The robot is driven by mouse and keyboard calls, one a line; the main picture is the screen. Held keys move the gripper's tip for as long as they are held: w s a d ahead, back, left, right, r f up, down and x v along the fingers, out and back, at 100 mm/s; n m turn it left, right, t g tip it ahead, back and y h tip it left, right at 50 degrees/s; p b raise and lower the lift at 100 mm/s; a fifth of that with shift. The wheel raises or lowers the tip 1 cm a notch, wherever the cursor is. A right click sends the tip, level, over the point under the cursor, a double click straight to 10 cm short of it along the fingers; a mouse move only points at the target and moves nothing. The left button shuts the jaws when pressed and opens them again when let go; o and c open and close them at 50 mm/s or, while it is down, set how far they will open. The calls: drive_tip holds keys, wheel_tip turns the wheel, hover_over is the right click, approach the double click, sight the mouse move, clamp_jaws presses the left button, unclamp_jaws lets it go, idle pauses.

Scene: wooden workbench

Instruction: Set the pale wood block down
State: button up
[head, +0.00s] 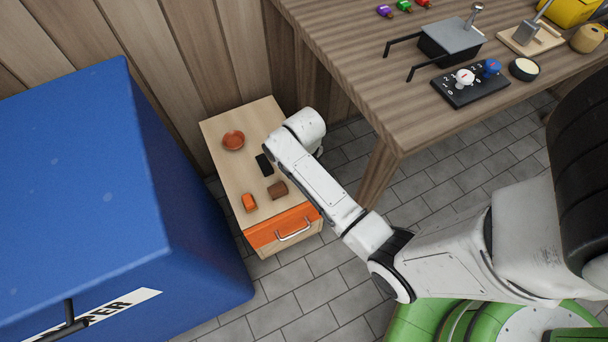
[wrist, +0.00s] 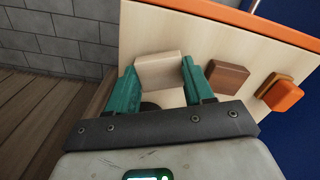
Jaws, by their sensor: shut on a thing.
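The pale wood block (wrist: 158,70) is between the teal fingers of my gripper (wrist: 162,82) in the wrist view, and the gripper is shut on it. The block is over the pale top of a small drawer cabinet (wrist: 200,38), near one side edge. I cannot tell whether its underside touches the top. Beside it are a brown block (wrist: 228,78) and an orange block (wrist: 280,93). In the head view the brown block (head: 277,190) and orange block (head: 249,202) stand near the cabinet's front; my arm hides the pale block and fingertips.
A reddish bowl (head: 233,140) stands at the cabinet's back, with a black object (head: 264,165) in front of it. A large blue box (head: 90,180) is left of the cabinet. The wooden workbench (head: 350,60) is at the right. The cabinet's orange drawer front (head: 270,232) is shut.

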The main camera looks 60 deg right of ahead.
drive_tip(key=shift+f, duration=0.4)
drive_tip(key=shift+f, duration=0.15)
drive_tip(key=o, duration=1)
wheel_tip(320, 180, up, 11)
drive_tip(key=p, duration=0.4)
drive_tip(key=s+a+r+n+t, duration=0.1)
drive_tip(key=s+a+r, duration=0.3)
drive_tip(key=s+a, duration=0.7)
drive_tip(key=shift+s+n, duration=0.5)
drive_tip(key=shift+s, duration=0.25)
drive_tip(key=shift+a, duration=0.1)
